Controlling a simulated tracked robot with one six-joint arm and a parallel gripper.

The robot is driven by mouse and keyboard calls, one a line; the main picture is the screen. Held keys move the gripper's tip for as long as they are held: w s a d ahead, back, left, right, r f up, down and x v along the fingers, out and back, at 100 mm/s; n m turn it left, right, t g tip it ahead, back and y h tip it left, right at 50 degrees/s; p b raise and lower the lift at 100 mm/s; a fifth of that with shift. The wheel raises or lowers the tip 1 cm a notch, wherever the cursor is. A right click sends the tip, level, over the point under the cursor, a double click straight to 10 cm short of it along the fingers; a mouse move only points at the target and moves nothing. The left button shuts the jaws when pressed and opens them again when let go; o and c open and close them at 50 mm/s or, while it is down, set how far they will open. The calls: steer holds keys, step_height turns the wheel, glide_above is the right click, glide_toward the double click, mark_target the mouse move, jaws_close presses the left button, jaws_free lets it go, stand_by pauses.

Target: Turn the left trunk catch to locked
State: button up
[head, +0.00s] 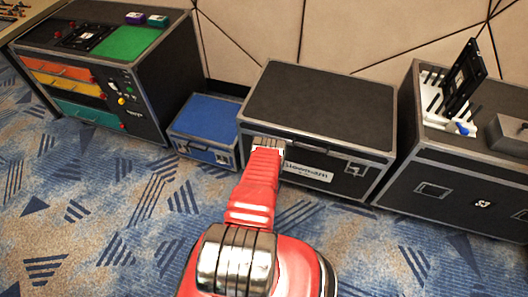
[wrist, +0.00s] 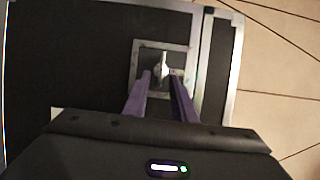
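The black trunk (head: 320,105) with grey metal edges stands against the wall, lid down. Its right catch (head: 355,169) shows on the front face. The left catch is hidden behind my arm in the head view. In the wrist view, the catch (wrist: 163,62) is a small silver wing knob on a square metal-framed plate on the trunk's dark front (wrist: 75,60). My gripper (wrist: 161,77) is at this catch, its two purple fingers apart on either side of the knob. I see gaps beside the knob; contact is not clear. The fingertips are hidden in the head view.
A blue case (head: 207,113) stands close left of the trunk, with a black cabinet (head: 118,85) with coloured drawers beyond it. Another black case (head: 450,185) stands to the right, with equipment on top. The patterned carpet (head: 110,220) in front is clear.

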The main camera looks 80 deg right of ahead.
steer(key=v, duration=1.2)
steer(key=shift+s+a, duration=0.2)
steer(key=shift+a, duration=0.15)
